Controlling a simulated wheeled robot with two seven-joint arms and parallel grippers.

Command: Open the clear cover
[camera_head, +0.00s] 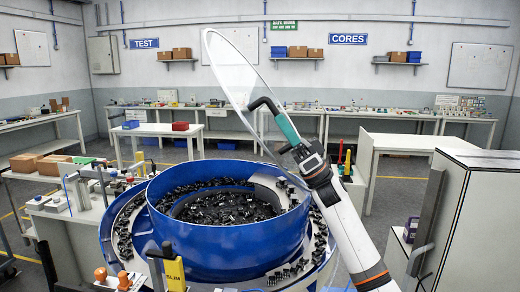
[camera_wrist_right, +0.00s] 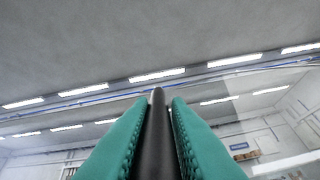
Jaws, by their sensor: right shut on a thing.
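The clear cover (camera_head: 228,66) is a thin transparent disc, raised and steeply tilted above the blue bowl (camera_head: 228,243). Its black handle (camera_head: 262,103) is bent and sits on the cover's right side. My right gripper (camera_head: 284,124) has green fingers and is shut on this handle. In the right wrist view the dark handle (camera_wrist_right: 157,135) stands between the two green fingers of my right gripper (camera_wrist_right: 163,102). The bowl's top is uncovered and many small black connectors (camera_head: 225,206) lie inside. My left gripper is not in view.
A white cabinet (camera_head: 475,220) stands close on the right. A cluttered bench (camera_head: 75,215) stands on the left, and a yellow-and-black item (camera_head: 175,273) is in front of the bowl. White tables (camera_head: 160,130) stand behind, with open floor between.

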